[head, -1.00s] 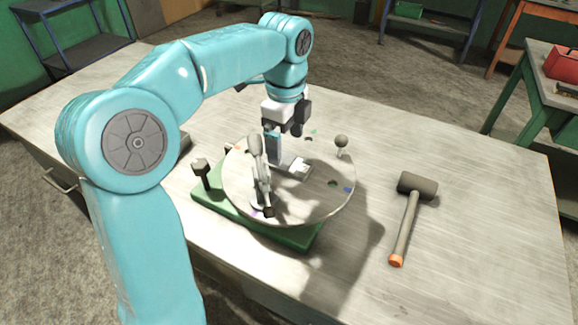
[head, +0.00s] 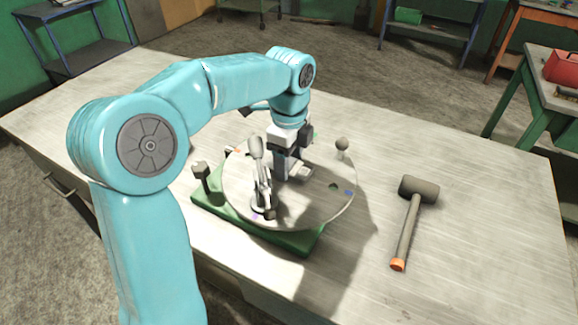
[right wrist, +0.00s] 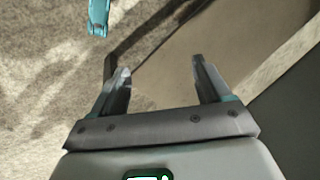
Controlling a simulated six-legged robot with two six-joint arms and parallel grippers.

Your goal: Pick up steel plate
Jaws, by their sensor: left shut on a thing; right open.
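A small flat grey steel plate (head: 301,172) shows at the fingertips of my left gripper (head: 283,174), over the round grey disc (head: 318,207). My left gripper points down and is shut on this plate; the fingers and part of the plate are hard to make out. I cannot tell whether the plate touches the disc. My right gripper (right wrist: 160,68) shows only in the right wrist view, open and empty over bare floor.
The disc sits on a green base (head: 285,236) with a grey lever clamp (head: 260,185) at its front and a ball knob (head: 342,144) at its back right. A mallet (head: 411,222) lies on the right of the workbench (head: 480,215). Bench space around the mallet is clear.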

